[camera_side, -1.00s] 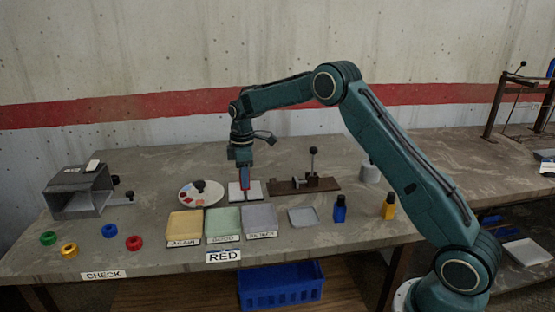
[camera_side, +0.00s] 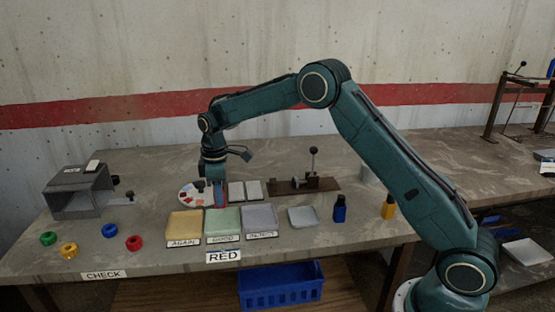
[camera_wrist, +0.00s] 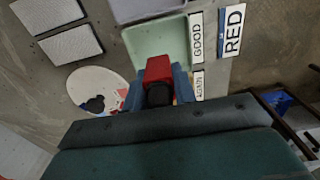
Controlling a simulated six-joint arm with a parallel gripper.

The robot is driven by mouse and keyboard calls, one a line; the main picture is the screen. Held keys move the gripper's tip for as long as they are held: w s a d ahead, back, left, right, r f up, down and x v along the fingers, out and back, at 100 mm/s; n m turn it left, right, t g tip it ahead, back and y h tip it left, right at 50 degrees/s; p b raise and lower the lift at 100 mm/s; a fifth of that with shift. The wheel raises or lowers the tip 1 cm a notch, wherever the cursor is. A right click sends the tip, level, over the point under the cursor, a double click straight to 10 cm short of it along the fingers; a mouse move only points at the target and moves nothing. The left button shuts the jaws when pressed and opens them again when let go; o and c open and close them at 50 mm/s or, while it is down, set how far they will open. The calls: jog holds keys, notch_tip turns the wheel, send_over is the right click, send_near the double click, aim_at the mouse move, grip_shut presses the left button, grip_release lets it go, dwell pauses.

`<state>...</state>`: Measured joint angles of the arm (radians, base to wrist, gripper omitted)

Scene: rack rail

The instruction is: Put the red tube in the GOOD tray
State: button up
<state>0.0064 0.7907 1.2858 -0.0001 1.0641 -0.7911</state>
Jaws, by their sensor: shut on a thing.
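The red tube (camera_side: 220,197) is held upright in my gripper (camera_side: 217,190), at the back edge of the green GOOD tray (camera_side: 223,222). In the wrist view the red tube (camera_wrist: 158,69) sits between the blue fingers of my gripper (camera_wrist: 158,88), which are shut on it. There it overlaps part of the GOOD tray (camera_wrist: 150,42). I cannot tell how high the tube's lower end is above the tray or table. The GOOD tray looks empty where it shows.
The yellow AGAIN tray (camera_side: 185,225) is left of the GOOD tray, and the grey REJECT tray (camera_side: 260,218) is right of it. A round white palette (camera_side: 187,192) lies close behind. Two pale pads (camera_side: 245,190) lie behind the trays. A RED sign (camera_side: 224,257) stands in front.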

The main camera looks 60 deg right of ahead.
jog(key=shift+f, duration=2.95)
jog(key=shift+f, duration=0.25)
jog(key=o, duration=0.9)
jog(key=shift+r, duration=0.1)
jog(key=shift+r, duration=3.95)
